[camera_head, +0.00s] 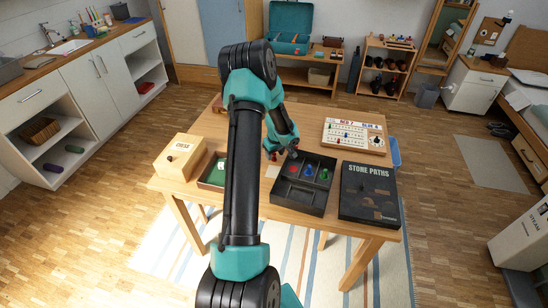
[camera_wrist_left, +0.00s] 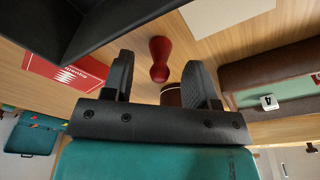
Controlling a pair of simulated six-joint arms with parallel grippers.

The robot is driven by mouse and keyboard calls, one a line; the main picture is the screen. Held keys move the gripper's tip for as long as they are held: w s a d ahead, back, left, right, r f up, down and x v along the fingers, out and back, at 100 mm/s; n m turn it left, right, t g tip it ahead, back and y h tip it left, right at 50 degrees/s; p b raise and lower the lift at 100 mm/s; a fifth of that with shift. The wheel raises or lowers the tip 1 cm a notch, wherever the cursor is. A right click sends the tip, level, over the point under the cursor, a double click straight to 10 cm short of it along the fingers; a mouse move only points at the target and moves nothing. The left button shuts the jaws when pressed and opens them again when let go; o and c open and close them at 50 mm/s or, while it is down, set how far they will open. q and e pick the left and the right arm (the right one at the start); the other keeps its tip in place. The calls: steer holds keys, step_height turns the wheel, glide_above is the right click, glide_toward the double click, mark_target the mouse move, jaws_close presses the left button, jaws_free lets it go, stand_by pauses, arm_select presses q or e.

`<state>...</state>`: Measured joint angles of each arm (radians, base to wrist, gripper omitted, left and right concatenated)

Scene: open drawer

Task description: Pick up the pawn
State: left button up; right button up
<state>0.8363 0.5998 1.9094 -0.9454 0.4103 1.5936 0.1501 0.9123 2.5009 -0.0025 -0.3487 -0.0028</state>
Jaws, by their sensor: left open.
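The red pawn (camera_wrist_left: 159,58) stands on the wooden table in the left wrist view. It shows beyond and between the two fingers of my left gripper (camera_wrist_left: 166,78), which is open and holds nothing. In the head view my left gripper (camera_head: 281,151) is low over the table, just behind the black compartment tray (camera_head: 287,197). A small red patch shows by its fingers there, but I cannot tell if it is the pawn. My right gripper is not in view.
The felt-lined dice tray (camera_wrist_left: 250,73) and a red box (camera_wrist_left: 65,72) flank the gripper. A dark red round object (camera_wrist_left: 170,97) is partly hidden by the fingers. The game board (camera_head: 354,138), Stone Paths box (camera_head: 370,190) and wooden box (camera_head: 180,158) also crowd the table.

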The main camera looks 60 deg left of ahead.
arm_select(q)
steer(key=shift+a+f, duration=0.2)
steer(key=shift+f, duration=0.8)
steer(key=c, duration=1)
steer(key=shift+r, duration=0.15)
step_height(320, 180, up, 10)
steer(key=shift+f, duration=0.1)
